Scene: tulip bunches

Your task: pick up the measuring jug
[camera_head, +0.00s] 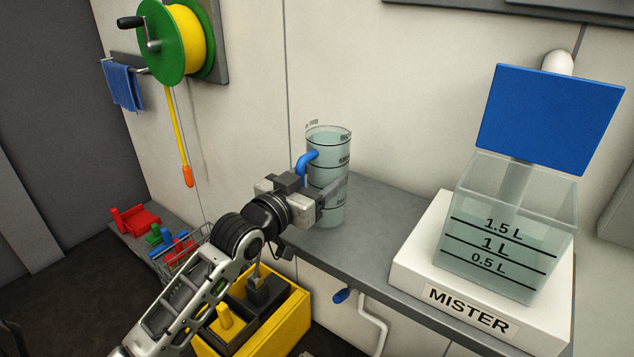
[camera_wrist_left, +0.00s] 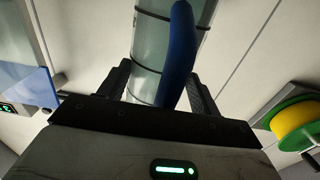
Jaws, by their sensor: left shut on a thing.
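The measuring jug (camera_head: 327,150) is a clear cylinder with dark level lines, liquid inside and a blue handle (camera_head: 305,161). It stands upright over the grey counter in the head view; I cannot tell whether its base touches the counter. My left gripper (camera_head: 318,199) is shut on the jug at its lower half. In the left wrist view the jug (camera_wrist_left: 150,60) and its blue handle (camera_wrist_left: 180,55) lie between the two fingers (camera_wrist_left: 160,92). The gripper covers part of the jug's lower side. My right gripper is not in view.
A clear tank (camera_head: 500,240) with a blue lid (camera_head: 549,117) sits on the white MISTER base (camera_head: 410,262) at the right. A hose reel (camera_head: 178,40) hangs on the wall. A yellow crate (camera_head: 290,325) is below. The grey counter (camera_head: 385,215) is clear between jug and base.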

